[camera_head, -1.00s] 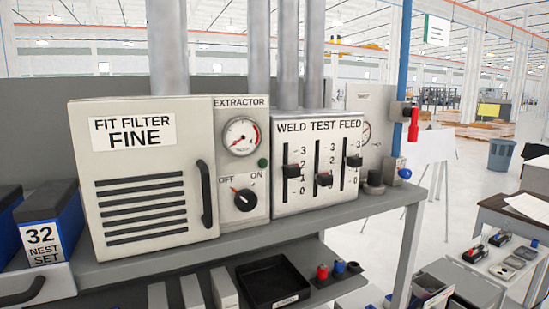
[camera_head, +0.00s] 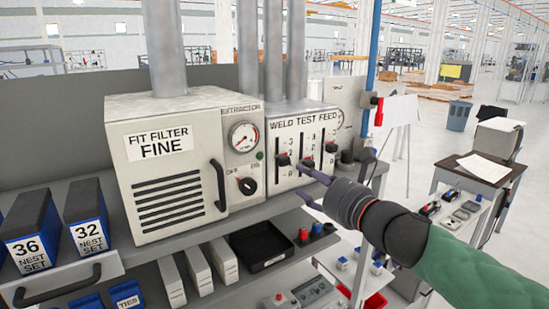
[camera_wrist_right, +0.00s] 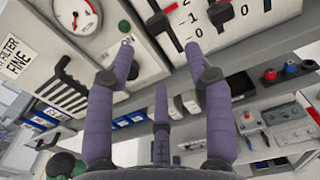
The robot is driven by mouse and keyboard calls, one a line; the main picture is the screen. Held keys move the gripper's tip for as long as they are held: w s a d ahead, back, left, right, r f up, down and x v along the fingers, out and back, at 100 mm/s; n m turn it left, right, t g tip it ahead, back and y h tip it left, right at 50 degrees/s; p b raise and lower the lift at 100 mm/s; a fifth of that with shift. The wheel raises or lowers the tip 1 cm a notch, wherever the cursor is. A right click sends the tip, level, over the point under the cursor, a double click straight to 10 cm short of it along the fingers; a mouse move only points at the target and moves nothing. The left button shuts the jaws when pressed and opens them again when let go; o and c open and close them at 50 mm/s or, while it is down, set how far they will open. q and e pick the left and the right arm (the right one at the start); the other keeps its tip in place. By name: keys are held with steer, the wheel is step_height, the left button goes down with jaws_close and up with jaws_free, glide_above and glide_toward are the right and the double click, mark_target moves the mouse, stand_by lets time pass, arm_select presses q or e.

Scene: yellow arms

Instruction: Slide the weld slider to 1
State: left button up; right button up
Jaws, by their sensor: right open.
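The WELD TEST FEED panel (camera_head: 308,127) is a pale box on the shelf with three vertical sliders and 3-to-0 scales. The weld slider's black knob (camera_head: 283,160) is on the left slot, near mid-scale between about 2 and 1. In the right wrist view the weld knob (camera_wrist_right: 157,22) shows at the top edge with a red mark. My right gripper (camera_head: 300,181) is in front of the panel's lower part, its purple fingers apart and empty. In the wrist view the fingertips (camera_wrist_right: 158,43) are below the knob, seemingly not touching it. My left gripper is out of view.
The extractor box (camera_head: 241,150), with a dial and an OFF/ON knob (camera_head: 248,186), is left of the panel. The filter door handle (camera_head: 219,185) sticks out. A black tray (camera_head: 262,247) and colored knobs are on the lower shelf. A red-handled valve (camera_head: 378,112) is at right.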

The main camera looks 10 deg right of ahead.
mark_target(286, 163)
steer(key=x, duration=0.7)
steer(key=r+b+x, duration=0.1)
steer(key=x, duration=0.2)
steer(key=shift+w+a+f, duration=0.1)
steer(key=shift+w, duration=0.3)
steer(key=shift+c, duration=0.3)
jaws_close()
